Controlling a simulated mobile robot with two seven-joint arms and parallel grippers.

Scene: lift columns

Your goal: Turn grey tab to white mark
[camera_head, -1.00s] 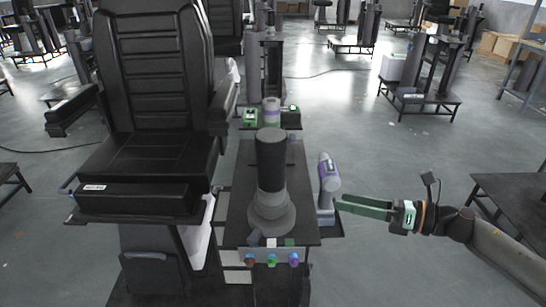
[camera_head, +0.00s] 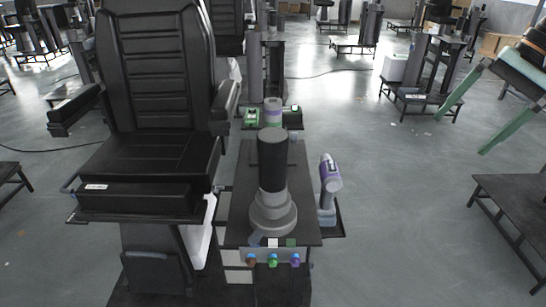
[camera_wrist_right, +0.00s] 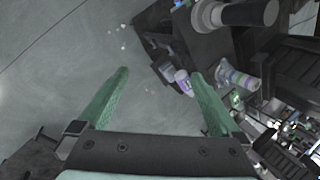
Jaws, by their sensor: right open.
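A black column (camera_head: 272,160) stands upright on a stepped grey round base (camera_head: 273,216) on a dark stand. A small dark grey tab (camera_head: 254,238) sticks out at the front left of this base. A white mark (camera_head: 272,243) lies to the right of the tab, apart from it, and a green mark (camera_head: 290,242) lies further right. My right gripper (camera_head: 462,135) is at the upper right, open and empty, well away from the column. Its spread green fingers also show in the right wrist view (camera_wrist_right: 158,76). The left gripper is not in view.
A purple and grey power tool (camera_head: 329,182) stands on a side shelf right of the column. A black seat (camera_head: 150,150) is on the left. Several coloured knobs (camera_head: 272,262) line the stand's front. A dark low table (camera_head: 515,215) is at right. Open floor lies between.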

